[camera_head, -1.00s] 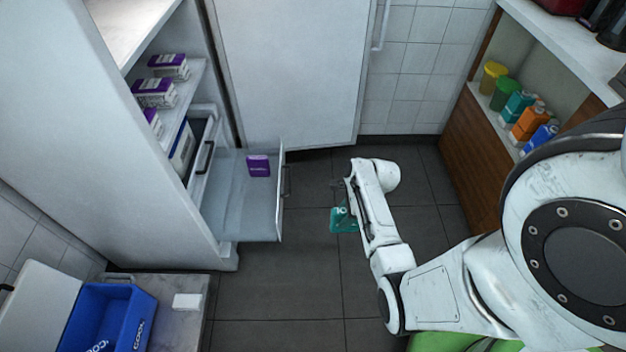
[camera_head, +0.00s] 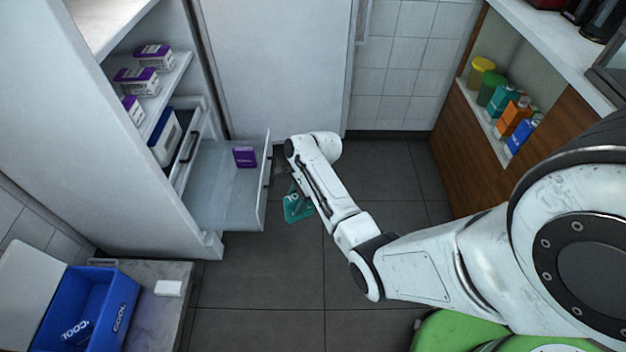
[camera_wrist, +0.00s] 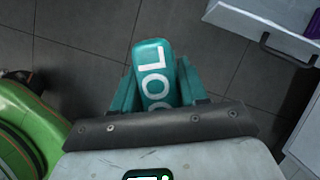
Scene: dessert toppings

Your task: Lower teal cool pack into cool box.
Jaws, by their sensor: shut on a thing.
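The teal cool pack (camera_head: 297,205) hangs from my gripper above the dark tiled floor, beside the open drawer. In the wrist view the teal cool pack (camera_wrist: 154,72) shows white lettering and sits between the fingers of my gripper (camera_wrist: 158,92), which is shut on it. The cool box (camera_head: 122,300) is blue with its white lid open, at the lower left of the head view. A dark blue pack (camera_head: 77,332) with white lettering lies inside it. My gripper is well to the right of the box and apart from it.
A pulled-out drawer (camera_head: 225,208) with a purple box (camera_head: 245,157) in it juts from the white cabinet. A counter (camera_head: 160,315) carries the cool box and a small white block (camera_head: 169,288). The floor between arm and counter is clear.

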